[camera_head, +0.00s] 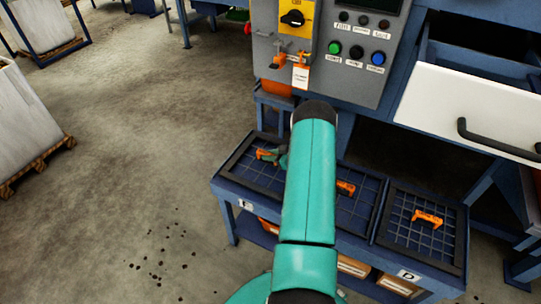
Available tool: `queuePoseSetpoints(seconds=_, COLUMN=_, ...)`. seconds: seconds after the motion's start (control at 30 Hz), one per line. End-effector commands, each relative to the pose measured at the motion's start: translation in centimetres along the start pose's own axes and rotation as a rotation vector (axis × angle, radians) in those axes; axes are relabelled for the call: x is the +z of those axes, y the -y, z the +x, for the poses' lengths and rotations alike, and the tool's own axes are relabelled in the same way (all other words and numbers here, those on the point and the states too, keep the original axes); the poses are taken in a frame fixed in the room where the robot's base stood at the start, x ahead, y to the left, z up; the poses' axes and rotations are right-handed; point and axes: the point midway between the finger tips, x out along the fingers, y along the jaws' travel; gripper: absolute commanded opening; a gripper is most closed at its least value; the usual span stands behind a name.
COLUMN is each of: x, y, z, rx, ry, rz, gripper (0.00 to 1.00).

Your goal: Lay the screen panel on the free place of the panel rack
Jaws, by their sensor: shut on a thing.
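The panel rack (229,200) is a low blue frame below the control box, with dark mesh panels lying along its top. My gripper (276,155) is at the left end and shut on the orange handle of the left screen panel (250,176). That panel looks flat at rack level; I cannot tell whether it rests fully on the rack. A middle panel (362,206) with an orange handle and a right panel (420,231) with an orange handle lie beside it. My teal arm hides the rack between the left and middle panels and most of my gripper.
A grey control box (330,72) with a yellow switch plate and hanging orange tag stands behind the rack. An open white-fronted drawer (470,115) juts out at the right. Boxes lie on the rack's lower shelf.

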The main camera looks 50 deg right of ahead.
Motion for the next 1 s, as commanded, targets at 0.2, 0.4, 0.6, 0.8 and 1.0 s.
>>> queuePoseSetpoints(seconds=0.2, x=0.1, y=-0.1, z=0.1, rx=0.000, ry=-0.004, rz=-0.002, gripper=0.00)
queuePoseSetpoints(seconds=0.4, x=0.4, y=-0.1, z=0.2, rx=0.000, ry=-0.004, rz=-0.002, gripper=0.00)
queuePoseSetpoints(seconds=0.6, x=0.7, y=-0.1, z=0.4, rx=0.001, ry=-0.004, rz=-0.002, gripper=0.00)
queuePoseSetpoints(seconds=0.8, x=0.8, y=-0.1, z=0.4, rx=0.000, ry=-0.003, rz=-0.002, gripper=0.47)
queuePoseSetpoints(seconds=1.0, x=1.1, y=0.1, z=0.4, rx=0.000, ry=0.003, rz=0.002, gripper=0.47)
